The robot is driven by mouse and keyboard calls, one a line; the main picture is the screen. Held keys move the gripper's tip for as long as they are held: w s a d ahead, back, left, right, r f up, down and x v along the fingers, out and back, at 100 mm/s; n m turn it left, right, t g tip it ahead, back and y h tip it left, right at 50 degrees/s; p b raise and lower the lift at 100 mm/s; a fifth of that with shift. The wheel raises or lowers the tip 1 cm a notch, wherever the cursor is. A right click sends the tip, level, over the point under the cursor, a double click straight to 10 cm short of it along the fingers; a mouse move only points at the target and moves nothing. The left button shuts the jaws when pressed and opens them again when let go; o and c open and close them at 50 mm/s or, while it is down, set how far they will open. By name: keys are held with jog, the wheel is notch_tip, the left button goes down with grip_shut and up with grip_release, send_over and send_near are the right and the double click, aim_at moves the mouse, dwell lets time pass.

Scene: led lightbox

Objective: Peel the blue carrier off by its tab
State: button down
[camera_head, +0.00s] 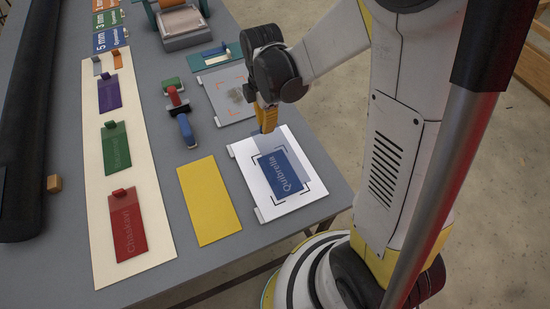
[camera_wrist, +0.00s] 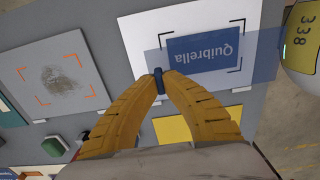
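The blue carrier (camera_wrist: 262,62) is a see-through blue sheet over the white board (camera_wrist: 118,24). Under it lies a solid blue label reading "Quibrella" (camera_head: 281,175), inside black corner marks. My gripper (camera_head: 266,118) is at the far end of the carrier, pointing down. In the wrist view its yellow fingers close on the small dark blue tab (camera_wrist: 158,82) at the carrier's left end. The tab is mostly hidden in the head view. I cannot tell whether any of the carrier is lifted off the board.
A grey board with orange corner marks (camera_head: 224,101) lies behind the white board. A yellow sheet (camera_head: 209,201) and a red-and-blue roller (camera_head: 179,111) lie to the left. A cream strip (camera_head: 101,198) holds purple, green and red labels. The table's right edge is close to the white board.

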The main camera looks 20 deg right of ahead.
jog(key=shift+r+p, duration=2.1)
jog(key=shift+r, duration=0.95)
